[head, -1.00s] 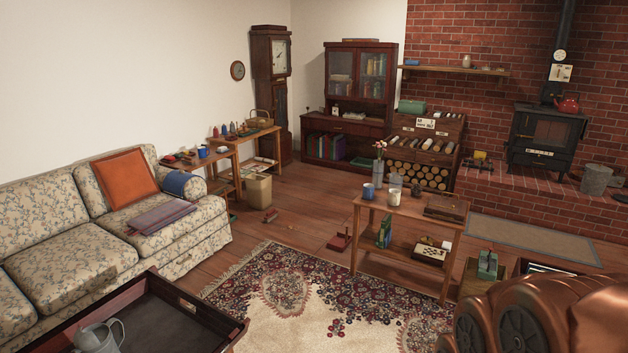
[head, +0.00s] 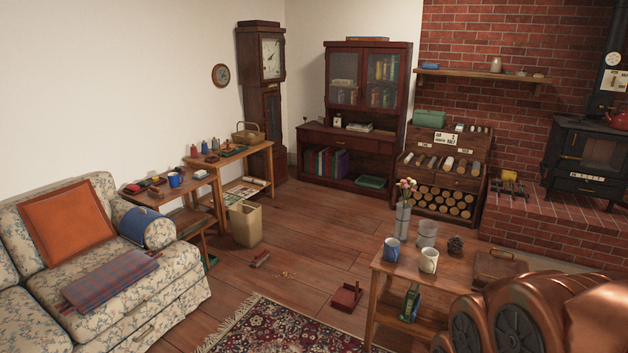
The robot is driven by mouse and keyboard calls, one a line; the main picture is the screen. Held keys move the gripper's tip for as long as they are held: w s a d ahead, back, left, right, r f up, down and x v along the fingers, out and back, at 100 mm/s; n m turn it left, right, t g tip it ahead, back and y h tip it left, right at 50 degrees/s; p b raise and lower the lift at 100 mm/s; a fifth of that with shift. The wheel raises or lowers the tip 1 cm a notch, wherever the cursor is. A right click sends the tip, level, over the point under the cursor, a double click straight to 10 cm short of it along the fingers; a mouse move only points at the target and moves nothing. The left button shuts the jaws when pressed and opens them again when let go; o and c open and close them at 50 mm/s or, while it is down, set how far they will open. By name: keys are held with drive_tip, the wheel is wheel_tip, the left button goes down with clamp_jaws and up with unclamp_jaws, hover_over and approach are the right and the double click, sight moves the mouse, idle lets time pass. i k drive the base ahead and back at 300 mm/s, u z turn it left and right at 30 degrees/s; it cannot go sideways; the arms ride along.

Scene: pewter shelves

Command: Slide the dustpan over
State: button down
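A red dustpan (head: 346,297) lies flat on the wooden floor, just left of the small wooden table and beyond the patterned rug. A small brush (head: 260,259) with a reddish top lies on the floor farther back and to the left, apart from the dustpan. A few yellowish crumbs (head: 284,274) lie on the boards between the two. My gripper is not in view; only copper-coloured parts of my arm show at the lower right.
The wooden table (head: 383,268) carries mugs, a flower vase and a pine cone. The patterned rug (head: 285,328) lies in front. A tan bin (head: 245,223) stands by the side tables. The sofa (head: 150,285) is at left. Open floor lies in the middle.

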sight(347, 297)
drive_tip(key=i, duration=2.05)
drive_tip(key=u, duration=1)
drive_tip(key=i, duration=1.85)
drive_tip(key=z, duration=1.45)
